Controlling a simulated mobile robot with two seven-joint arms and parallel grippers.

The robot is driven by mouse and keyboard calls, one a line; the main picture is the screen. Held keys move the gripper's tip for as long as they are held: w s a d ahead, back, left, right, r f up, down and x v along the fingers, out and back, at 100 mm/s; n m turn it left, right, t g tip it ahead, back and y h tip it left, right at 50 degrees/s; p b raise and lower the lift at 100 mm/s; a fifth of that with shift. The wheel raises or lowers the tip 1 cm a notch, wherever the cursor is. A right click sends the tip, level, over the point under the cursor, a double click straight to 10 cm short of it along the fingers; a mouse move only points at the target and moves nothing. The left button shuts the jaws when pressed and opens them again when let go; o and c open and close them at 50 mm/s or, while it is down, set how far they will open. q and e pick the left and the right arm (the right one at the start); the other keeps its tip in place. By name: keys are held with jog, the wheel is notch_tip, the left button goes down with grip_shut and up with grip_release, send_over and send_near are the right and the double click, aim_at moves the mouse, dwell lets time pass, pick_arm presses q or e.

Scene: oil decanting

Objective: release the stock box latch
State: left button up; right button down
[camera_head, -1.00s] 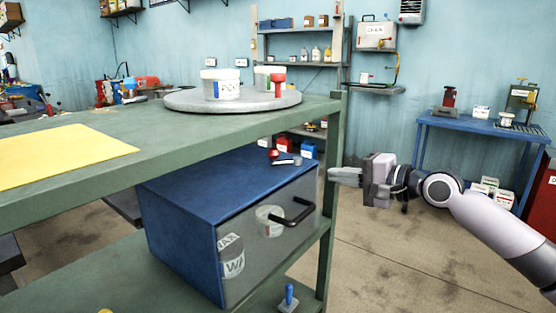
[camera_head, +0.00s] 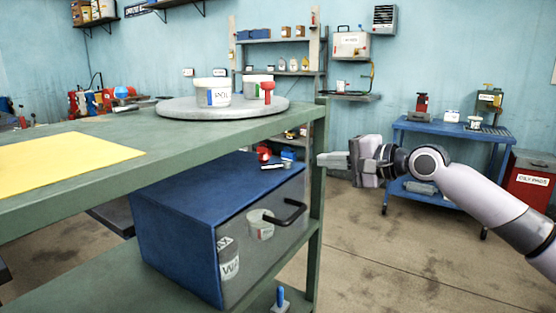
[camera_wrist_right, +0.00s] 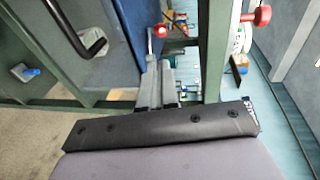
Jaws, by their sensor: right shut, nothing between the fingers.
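The stock box (camera_head: 175,190) is a blue box with a clear front and a black handle (camera_head: 290,213). It stands on the lower shelf of the green bench, its front closed. On its top, near the right end, is a grey lever (camera_head: 274,165) with a red knob (camera_head: 263,153), which looks like the latch. The knob also shows in the right wrist view (camera_wrist_right: 160,30). My right gripper (camera_head: 322,160) is shut and empty beside the bench's right post, to the right of the latch and apart from it. Its fingers show in the wrist view (camera_wrist_right: 158,88). My left gripper is out of view.
The green bench post (camera_head: 318,200) stands close by the right gripper. A round grey turntable (camera_head: 220,107) with white tubs is on the bench top. A small blue-handled tool (camera_head: 280,298) lies on the lower shelf. The floor to the right is open.

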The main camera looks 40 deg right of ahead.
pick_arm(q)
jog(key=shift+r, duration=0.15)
pick_arm(e)
jog(key=shift+w+r, duration=0.1)
jog(key=shift+w, duration=0.05)
jog(key=p, duration=0.3)
send_near(269, 158)
jog(key=p+x, duration=0.2)
jog(key=x, duration=0.3)
jog(key=shift+w+a+r, duration=0.1)
jog(key=shift+a, duration=0.05)
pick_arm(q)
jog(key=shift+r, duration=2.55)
pick_arm(e)
jog(key=shift+x, duration=0.85)
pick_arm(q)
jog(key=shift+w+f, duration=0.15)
pick_arm(e)
jog(key=shift+w, duration=0.15)
